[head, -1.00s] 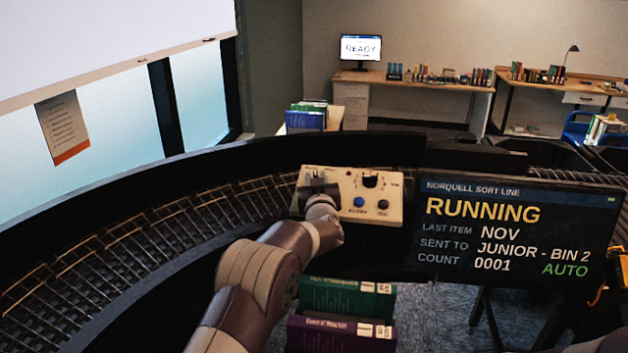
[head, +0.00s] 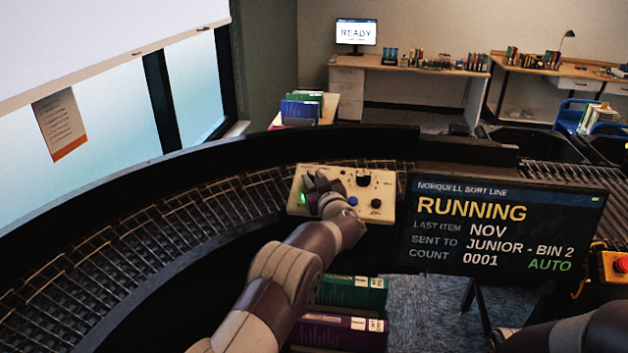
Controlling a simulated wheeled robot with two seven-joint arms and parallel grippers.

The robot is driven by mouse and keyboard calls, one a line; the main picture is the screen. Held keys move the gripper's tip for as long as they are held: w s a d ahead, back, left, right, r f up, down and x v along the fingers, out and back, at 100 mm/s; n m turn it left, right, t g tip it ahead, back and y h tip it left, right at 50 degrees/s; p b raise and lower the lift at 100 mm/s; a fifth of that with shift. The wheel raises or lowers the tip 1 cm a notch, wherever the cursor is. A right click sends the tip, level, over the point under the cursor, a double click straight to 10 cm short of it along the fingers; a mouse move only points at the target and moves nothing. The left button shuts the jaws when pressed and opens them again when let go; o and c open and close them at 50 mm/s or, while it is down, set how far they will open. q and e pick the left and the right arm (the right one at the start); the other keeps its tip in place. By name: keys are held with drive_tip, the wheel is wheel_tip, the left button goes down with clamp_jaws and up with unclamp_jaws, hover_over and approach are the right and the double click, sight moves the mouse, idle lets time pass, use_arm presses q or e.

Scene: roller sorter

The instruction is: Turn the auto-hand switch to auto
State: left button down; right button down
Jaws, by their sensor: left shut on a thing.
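The beige control box (head: 340,212) stands at the inner edge of the curved roller line, left of the screen. My left gripper (head: 316,184) is at the left part of its face, shut on what appears to be the auto-hand switch. The fingers hide that switch, so its pointing direction cannot be read. A green light (head: 302,199) glows beside the fingers. A blue button (head: 352,201), a small dark control (head: 376,203) and a black part (head: 363,180) show to the right. The screen (head: 502,238) reads RUNNING and AUTO. My right gripper is not in view.
The roller line (head: 190,215) curves around the left and behind the box. A red button on a yellow box (head: 615,266) is at the right edge. My right arm shows at lower right.

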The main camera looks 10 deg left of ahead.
use_arm(q)
drive_tip(key=c, duration=1.2)
unclamp_jaws()
drive_tip(key=shift+r, duration=0.2)
drive_tip(key=shift+o, duration=0.2)
drive_tip(key=shift+f, duration=0.1)
drive_tip(key=shift+s+d+f+b, duration=0.1)
drive_tip(key=shift+s+d+b, duration=0.05)
drive_tip(key=shift+s+b, duration=0.15)
drive_tip(key=b+v, duration=0.4)
drive_tip(key=v, duration=0.8)
drive_tip(key=shift+b, duration=0.4)
